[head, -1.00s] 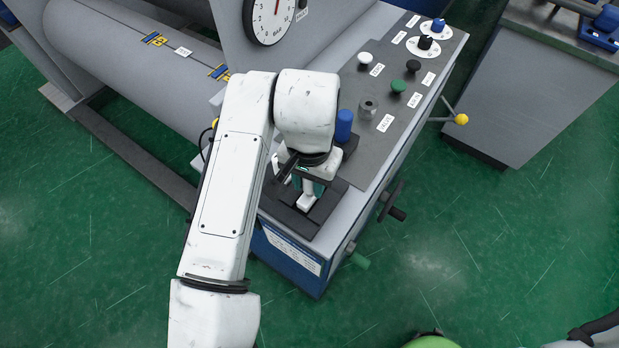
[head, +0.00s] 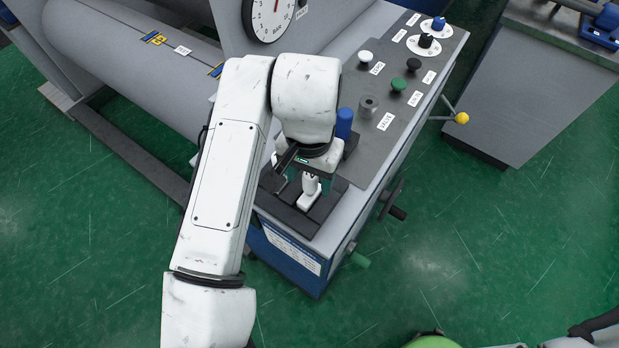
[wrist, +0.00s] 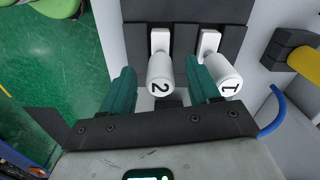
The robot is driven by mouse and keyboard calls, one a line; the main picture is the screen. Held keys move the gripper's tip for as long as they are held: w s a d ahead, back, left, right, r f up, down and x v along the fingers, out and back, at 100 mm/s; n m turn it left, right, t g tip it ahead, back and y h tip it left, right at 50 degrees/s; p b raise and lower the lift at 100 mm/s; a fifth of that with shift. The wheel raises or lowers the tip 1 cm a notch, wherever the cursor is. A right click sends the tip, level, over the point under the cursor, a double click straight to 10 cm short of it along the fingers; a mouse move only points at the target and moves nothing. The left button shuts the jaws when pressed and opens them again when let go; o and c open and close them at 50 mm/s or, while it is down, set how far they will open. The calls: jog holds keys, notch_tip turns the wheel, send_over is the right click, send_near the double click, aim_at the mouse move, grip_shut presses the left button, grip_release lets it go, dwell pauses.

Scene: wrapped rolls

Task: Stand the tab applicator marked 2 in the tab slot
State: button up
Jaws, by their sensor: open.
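The applicator marked 2 (wrist: 160,76) is white with a round end cap and stands in a dark slotted holder (wrist: 185,38). A like applicator marked 1 (wrist: 226,78) stands to its right. My gripper (wrist: 161,70) is open, with one teal finger on each side of applicator 2 in the wrist view. The right finger lies between the two applicators. I cannot tell whether either finger touches applicator 2. In the head view, a white applicator (head: 311,187) shows below my gripper at the dark holder (head: 327,206); its number is not readable there. I cannot make out an empty tab slot.
A grey control panel (head: 377,143) with knobs lies beyond the holder, with a blue cylinder (head: 344,123) beside my wrist. A yellow cylinder (wrist: 304,63) and a blue cable (wrist: 272,112) are right of applicator 1. Rollers (head: 130,40) are at upper left.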

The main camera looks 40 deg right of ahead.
notch_tip(320, 180, up, 9)
jog(key=shift+f, duration=0.2)
jog(key=shift+s, duration=0.1)
dwell(0.5)
